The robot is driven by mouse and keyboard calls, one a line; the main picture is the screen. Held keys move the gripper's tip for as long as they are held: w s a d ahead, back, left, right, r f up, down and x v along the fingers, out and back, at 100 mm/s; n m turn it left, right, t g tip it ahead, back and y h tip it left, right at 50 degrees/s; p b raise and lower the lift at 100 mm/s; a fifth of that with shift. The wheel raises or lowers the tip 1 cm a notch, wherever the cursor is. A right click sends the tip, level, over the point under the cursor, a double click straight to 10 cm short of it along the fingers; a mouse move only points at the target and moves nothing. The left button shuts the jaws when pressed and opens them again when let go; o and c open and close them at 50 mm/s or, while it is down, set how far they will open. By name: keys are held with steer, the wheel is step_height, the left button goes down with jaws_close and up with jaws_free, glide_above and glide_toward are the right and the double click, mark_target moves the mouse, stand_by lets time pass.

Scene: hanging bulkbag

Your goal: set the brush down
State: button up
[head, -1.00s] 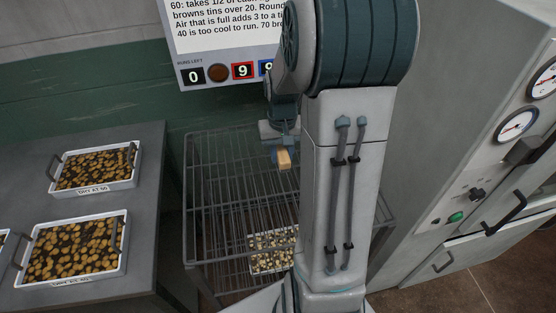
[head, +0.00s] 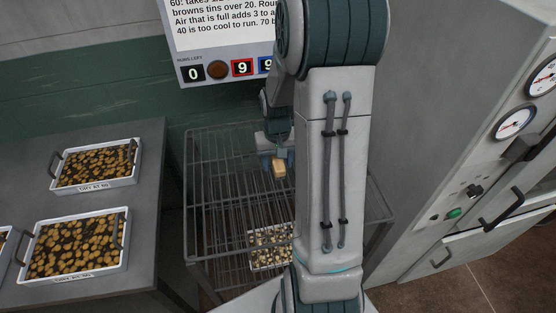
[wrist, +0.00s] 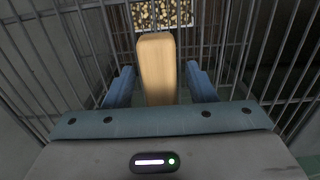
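The brush shows as a pale wooden block (head: 279,169), over the upper part of the wire rack (head: 225,190) in the head view. In the wrist view the block (wrist: 157,65) stands between the two blue fingers of my gripper (wrist: 161,80). Dark gaps show between the block and both fingers, so my gripper looks open around it. In the head view my gripper (head: 277,160) is just above the block. The brush's lower part is hidden, and I cannot tell whether it touches the rack's bars.
A tray of pale pieces (head: 268,258) lies lower in the rack, below the brush. A grey cabinet with gauges (head: 440,120) is at right. My arm hides part of the rack.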

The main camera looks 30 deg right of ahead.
step_height(320, 180, up, 12)
steer(key=s+a+r+n+t, duration=0.1)
steer(key=s+a+r, duration=0.1)
steer(key=s+a, duration=0.4)
steer(key=s+a+r+n+t, duration=0.2)
steer(key=s+a+r, duration=0.1)
steer(key=s+a, duration=0.3)
steer(key=s, duration=0.2)
steer(key=shift+s+b, duration=0.3)
steer(key=shift+a+r+t, duration=0.1)
steer(key=shift+a+t, duration=0.05)
steer(key=shift+t, duration=0.15)
steer(key=c, duration=0.3)
steer(key=shift+a, duration=0.1)
